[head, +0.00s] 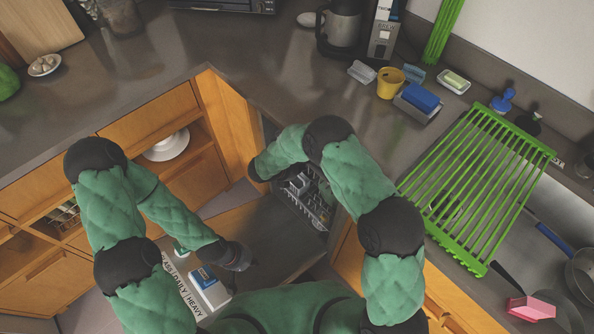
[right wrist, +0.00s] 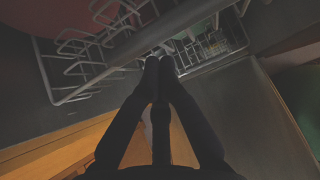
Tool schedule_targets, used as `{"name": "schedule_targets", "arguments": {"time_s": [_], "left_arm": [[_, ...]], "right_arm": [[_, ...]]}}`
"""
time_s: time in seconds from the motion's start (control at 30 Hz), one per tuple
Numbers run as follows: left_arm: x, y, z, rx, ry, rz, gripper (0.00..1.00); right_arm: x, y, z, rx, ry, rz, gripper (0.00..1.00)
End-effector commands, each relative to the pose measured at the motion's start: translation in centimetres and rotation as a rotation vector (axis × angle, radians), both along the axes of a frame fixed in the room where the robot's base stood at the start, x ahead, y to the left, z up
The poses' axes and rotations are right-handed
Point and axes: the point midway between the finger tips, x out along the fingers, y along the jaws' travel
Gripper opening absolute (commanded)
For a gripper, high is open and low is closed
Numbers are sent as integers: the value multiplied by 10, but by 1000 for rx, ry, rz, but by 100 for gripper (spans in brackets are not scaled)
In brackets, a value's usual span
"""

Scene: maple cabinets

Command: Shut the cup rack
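The cup rack (right wrist: 100,40) shows in the right wrist view at the upper left as pale wire prongs with a rail running up to the right. My right gripper (right wrist: 160,62) has its two fingertips together close by the rail; I cannot tell whether they touch it. In the head view my right arm bends into the open dishwasher, where a wire rack (head: 308,202) shows beside it; the right fingers are hidden there. My left gripper (head: 238,258) is above the dark lowered door, and its fingers are too small to read.
A red item (right wrist: 50,14) is at the rack's upper left. A lower basket (right wrist: 215,50) lies beyond the fingertips. A wooden cabinet door (head: 228,125) stands beside the dishwasher. A white labelled box (head: 208,290) is near my left gripper. A green drying rack (head: 475,190) lies over the sink.

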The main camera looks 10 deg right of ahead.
Motion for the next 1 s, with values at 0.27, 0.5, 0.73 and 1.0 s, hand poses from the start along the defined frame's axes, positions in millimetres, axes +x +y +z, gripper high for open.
{"name": "schedule_targets", "arguments": {"time_s": [0.27, 0.5, 0.73, 1.0], "left_arm": [[0, 0, -1, 0, 0, 0, 0], [0, 0, -5, 0, 0, 0, 0], [0, 0, -5, 0, 0, 0, 0], [0, 0, -9, 0, 0, 0, 0]], "right_arm": [[2, -2, 0, 1, -1, -1, 0], [7, -11, 0, -1, 1, 0, 0], [6, -10, 0, 0, 1, 1, 0], [-6, 8, -1, -2, 1, -4, 0]]}}
